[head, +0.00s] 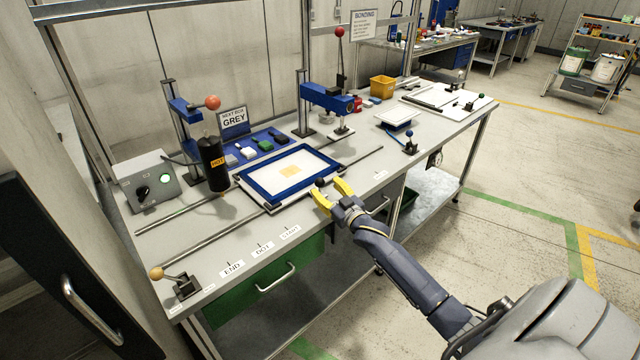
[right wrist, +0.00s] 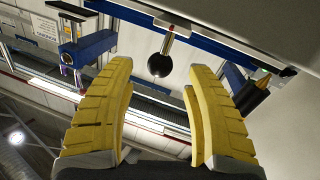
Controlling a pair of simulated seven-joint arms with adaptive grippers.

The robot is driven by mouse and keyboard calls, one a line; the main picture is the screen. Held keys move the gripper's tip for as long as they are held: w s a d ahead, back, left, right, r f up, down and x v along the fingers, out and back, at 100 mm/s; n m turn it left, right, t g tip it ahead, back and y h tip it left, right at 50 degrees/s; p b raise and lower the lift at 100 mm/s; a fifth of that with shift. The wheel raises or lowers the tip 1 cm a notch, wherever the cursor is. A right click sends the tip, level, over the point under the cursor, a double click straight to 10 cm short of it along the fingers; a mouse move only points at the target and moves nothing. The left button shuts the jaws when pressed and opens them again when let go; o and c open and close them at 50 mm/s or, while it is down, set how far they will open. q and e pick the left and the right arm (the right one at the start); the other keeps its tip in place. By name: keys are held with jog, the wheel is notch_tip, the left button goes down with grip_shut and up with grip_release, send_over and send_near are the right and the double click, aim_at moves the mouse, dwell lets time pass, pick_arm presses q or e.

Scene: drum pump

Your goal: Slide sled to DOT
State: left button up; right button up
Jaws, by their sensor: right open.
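The sled (head: 249,186) is a blue-framed tray with a pale bed and a tan patch, resting across two rails. A dark ball knob (head: 320,182) is at its front right corner and also shows in the right wrist view (right wrist: 159,66). The DOT label (head: 263,250) lies on the front edge between END (head: 232,269) and START (head: 290,233), left of the knob. My right gripper (head: 331,191) is open, with yellow fingers close to the knob. In the wrist view the knob appears between and beyond the fingertips; contact is not visible. My left gripper is not in view.
A black HOT cylinder (head: 212,163) on a blue stand and a control box (head: 150,181) stand at left. A blue press (head: 328,97) stands behind the sled. A wooden-knobbed lever (head: 183,285) is at the front left corner. The rails left of the sled look clear.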

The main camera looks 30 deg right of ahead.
aim_at(323, 185)
jog(key=shift+w, duration=2.15)
jog(key=shift+c, duration=0.5)
grip_shut()
